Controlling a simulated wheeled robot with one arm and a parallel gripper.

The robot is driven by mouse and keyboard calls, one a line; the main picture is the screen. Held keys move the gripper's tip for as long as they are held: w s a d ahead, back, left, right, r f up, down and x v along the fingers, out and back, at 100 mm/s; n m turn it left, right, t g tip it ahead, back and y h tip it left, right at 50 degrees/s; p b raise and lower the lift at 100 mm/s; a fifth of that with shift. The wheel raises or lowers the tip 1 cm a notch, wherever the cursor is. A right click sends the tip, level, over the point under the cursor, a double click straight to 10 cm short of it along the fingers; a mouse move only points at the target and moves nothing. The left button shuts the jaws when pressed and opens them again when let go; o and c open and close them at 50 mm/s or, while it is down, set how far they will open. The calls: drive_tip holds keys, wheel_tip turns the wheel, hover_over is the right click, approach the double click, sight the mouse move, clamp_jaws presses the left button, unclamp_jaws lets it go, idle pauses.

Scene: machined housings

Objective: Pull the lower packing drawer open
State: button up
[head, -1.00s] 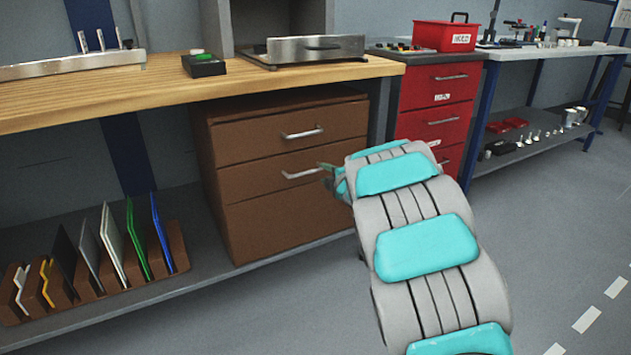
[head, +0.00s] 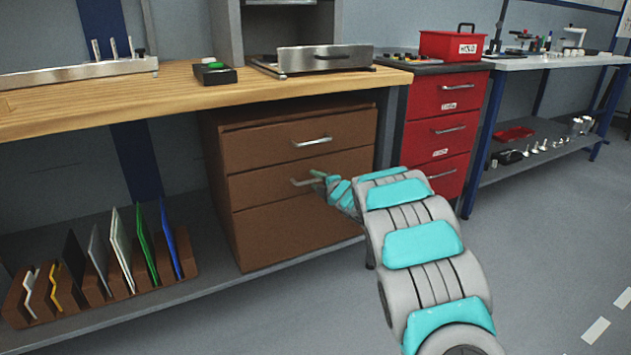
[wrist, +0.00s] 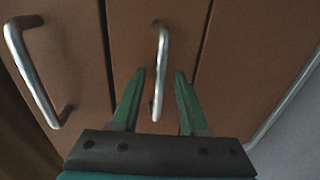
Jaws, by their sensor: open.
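The brown drawer cabinet (head: 222,200) stands under the wooden bench. Its upper drawer (head: 265,143) and the lower drawer (head: 258,187) beneath it both look closed, each with a silver bar handle. My gripper (head: 319,178) is at the right end of the lower drawer's handle (head: 301,183) in the head view. In the wrist view my gripper (wrist: 160,72) is open, its green fingers on either side of the lower handle (wrist: 161,60). A gap shows between each finger and the bar. The upper drawer's handle (wrist: 36,80) is to the left there.
A plain brown panel (head: 295,232) without a handle lies below the lower drawer. A red drawer cabinet (head: 437,130) stands to the right. A rack of upright plates (head: 105,262) sits on the low shelf at left. Grey floor (head: 550,240) is open at right.

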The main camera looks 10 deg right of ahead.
drive_tip(key=shift+w+a, duration=0.1)
drive_tip(key=shift+w, duration=0.25)
drive_tip(key=shift+f, duration=0.1)
clamp_jaws()
idle(1.1)
